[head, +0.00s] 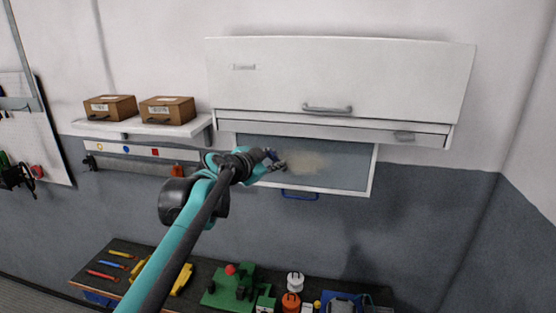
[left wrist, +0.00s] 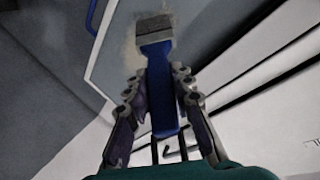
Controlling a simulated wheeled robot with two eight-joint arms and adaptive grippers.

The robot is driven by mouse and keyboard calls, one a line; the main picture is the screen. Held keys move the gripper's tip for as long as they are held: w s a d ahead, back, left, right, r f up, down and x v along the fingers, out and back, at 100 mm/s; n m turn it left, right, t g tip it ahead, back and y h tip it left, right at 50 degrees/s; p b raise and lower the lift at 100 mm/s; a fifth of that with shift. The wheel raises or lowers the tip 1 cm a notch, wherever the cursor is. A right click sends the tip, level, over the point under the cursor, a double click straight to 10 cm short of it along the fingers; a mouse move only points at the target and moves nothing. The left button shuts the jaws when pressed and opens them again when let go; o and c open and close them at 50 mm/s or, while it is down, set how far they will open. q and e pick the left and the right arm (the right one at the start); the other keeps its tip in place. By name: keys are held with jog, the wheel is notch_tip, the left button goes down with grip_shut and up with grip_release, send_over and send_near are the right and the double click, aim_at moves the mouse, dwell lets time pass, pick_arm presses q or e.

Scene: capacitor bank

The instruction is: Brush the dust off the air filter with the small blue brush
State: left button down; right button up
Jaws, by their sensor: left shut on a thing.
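The air filter (head: 345,178) is a grey panel in a white frame on the wall, under the white cabinet. A tan dust patch (head: 308,163) lies near its middle; dust also shows beside the bristles in the left wrist view (left wrist: 130,45). My left gripper (head: 270,158) is at the filter's left part, just left of the dust patch. It is shut on the small blue brush (left wrist: 158,65), whose handle runs between the fingers. The grey bristles (left wrist: 154,28) point away from the gripper and appear at the panel; I cannot tell if they touch. My right gripper is not in view.
The white cabinet (head: 350,75) juts out just above the filter. A blue handle (head: 299,195) sits below it. A shelf (head: 140,127) with two cardboard boxes is to the left. A workbench (head: 215,262) with tools and parts stands below. The wall to the right is clear.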

pick_arm(q)
jog(key=shift+w+a, duration=0.3)
jog(key=shift+a, duration=0.65)
jog(key=shift+f, duration=0.1)
jog(key=shift+d+f+b, duration=0.1)
jog(key=shift+f+b, duration=0.35)
jog(key=shift+f, duration=0.25)
jog(key=shift+s+d, duration=0.1)
jog(key=shift+s+d+r, duration=0.1)
jog(key=shift+s+d, duration=0.1)
jog(key=shift+d, duration=0.5)
jog(key=shift+s+d, duration=0.15)
jog(key=shift+d, duration=0.55)
